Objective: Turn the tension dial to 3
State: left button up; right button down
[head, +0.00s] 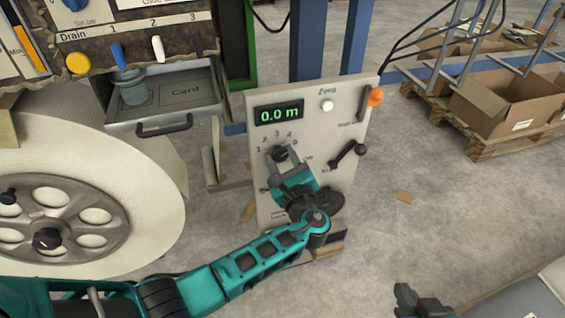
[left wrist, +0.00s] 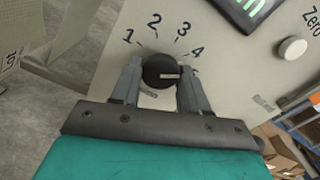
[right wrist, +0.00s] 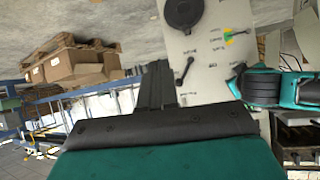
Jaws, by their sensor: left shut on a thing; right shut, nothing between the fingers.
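The black round tension dial (head: 281,153) is on the upright beige panel (head: 330,130), under numbers running from 1 upward. My left gripper (head: 284,164) is shut on the dial, one finger on each side. In the left wrist view the dial (left wrist: 160,71) carries a white mark pointing right, below the 4; the number there is hidden by a finger. My right gripper (head: 408,296) is shut and empty, low at the right, away from the panel. Its fingers (right wrist: 155,85) also show in the right wrist view.
A large roll (head: 130,170) and an open drawer (head: 190,105) stand left. Boxes on a pallet (head: 480,140) stand right.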

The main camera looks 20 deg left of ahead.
pick_arm(q)
jog(key=shift+f+n+b, duration=0.1)
jog(key=shift+n+b, duration=0.25)
jog(key=shift+n, duration=0.65)
jog(key=n, duration=0.3)
jog(key=shift+n+b, duration=0.3)
jog(key=shift+b, duration=0.05)
jog(key=n, duration=0.4)
jog(key=shift+r, duration=0.2)
jog(key=shift+n, duration=0.8)
jog(key=o, duration=1)
